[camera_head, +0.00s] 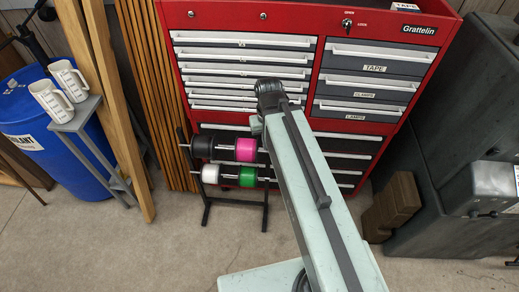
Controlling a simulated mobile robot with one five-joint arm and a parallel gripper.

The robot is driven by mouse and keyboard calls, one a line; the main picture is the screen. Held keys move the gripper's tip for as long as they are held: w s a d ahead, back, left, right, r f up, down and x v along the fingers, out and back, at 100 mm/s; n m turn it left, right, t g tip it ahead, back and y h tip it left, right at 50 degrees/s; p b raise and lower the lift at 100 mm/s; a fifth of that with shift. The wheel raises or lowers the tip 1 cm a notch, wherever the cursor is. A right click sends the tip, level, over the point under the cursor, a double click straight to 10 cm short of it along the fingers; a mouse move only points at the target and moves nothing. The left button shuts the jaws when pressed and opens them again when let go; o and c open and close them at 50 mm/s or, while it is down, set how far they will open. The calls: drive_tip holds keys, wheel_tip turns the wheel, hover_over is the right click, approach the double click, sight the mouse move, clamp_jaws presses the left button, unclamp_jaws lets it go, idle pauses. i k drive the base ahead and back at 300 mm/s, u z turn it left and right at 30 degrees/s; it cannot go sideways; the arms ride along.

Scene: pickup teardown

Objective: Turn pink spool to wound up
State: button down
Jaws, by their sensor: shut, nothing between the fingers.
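The pink spool (246,150) sits on the upper rod of a black floor rack (207,213), right of a black spool (202,147). I cannot make out whether thread hangs from it or how far it is wound. My arm reaches up from the bottom right, passing just right of the pink spool. Its far end is a dark joint in front of the red cabinet. My gripper's fingers do not show; they seem hidden behind the arm.
A white spool (210,174) and a green spool (248,176) share the lower rod. A red tool cabinet (310,125) stands behind the rack. Wooden planks (108,90), a small grey stand (78,114) with white jugs and a blue barrel (30,120) are left. Floor before the rack is clear.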

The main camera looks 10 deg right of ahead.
sight(245, 150)
drive_tip(key=k, duration=0.45)
drive_tip(key=u, duration=1.55)
drive_tip(key=k, duration=0.85)
drive_tip(key=u, duration=0.2)
drive_tip(key=i, duration=1.05)
drive_tip(key=u, duration=0.05)
